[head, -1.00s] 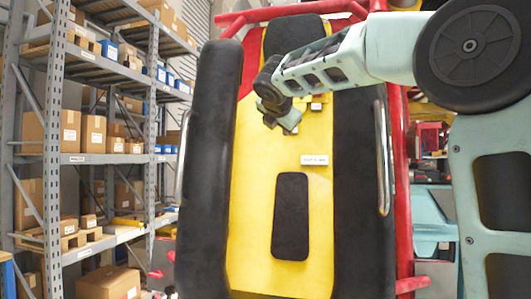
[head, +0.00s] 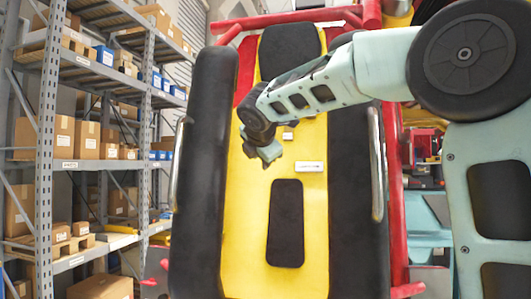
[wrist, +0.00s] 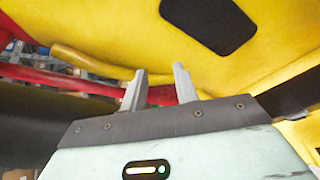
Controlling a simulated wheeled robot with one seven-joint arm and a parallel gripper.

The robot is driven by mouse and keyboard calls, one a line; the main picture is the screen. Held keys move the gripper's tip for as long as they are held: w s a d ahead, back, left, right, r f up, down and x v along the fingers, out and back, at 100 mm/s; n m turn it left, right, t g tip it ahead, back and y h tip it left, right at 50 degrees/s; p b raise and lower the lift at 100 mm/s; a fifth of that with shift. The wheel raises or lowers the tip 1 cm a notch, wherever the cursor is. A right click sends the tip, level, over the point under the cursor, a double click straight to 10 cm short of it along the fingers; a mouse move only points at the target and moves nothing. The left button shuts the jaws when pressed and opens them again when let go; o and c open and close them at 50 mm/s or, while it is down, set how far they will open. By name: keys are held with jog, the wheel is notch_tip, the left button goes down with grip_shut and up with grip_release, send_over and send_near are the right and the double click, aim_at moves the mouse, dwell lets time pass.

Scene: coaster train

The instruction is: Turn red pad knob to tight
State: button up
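I cannot make out a red pad knob in either view. A yellow seat panel (head: 250,220) stands upright in the head view, with a black pad (head: 286,222) on its lower middle and a small white label plate (head: 311,166) above that pad. A small pale block (head: 288,135) shows just above the plate. My gripper (head: 264,158) hangs in front of the yellow panel, left of the plate. In the wrist view my gripper (wrist: 160,69) has its two fingers apart with nothing between them. Yellow surface and a dark pad (wrist: 210,24) lie beyond the fingers.
Thick black side bolsters (head: 203,170) flank the panel, with metal grab bars (head: 376,165) on them. Red frame tubes (head: 290,17) run behind and above. A grey shelf rack (head: 45,150) with cardboard boxes (head: 88,139) stands at the left.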

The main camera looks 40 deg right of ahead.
jog(key=w+d+r+m+g+h+p, duration=0.2)
jog(key=d+r+m+h, duration=0.15)
jog(key=d, duration=0.45)
jog(key=w+d+r+m+g+h+p, duration=0.1)
jog(key=w+d+r+m+g+h, duration=0.2)
jog(key=d, duration=0.5)
notch_tip(320, 180, up, 13)
jog(key=d+m+g+h+p, duration=0.2)
jog(key=m+g+h, duration=0.15)
jog(key=h, duration=0.35)
jog(key=p+x, duration=0.4)
jog(key=x, duration=0.3)
jog(key=shift+s+p, duration=0.2)
jog(key=shift+p, duration=0.15)
grip_shut()
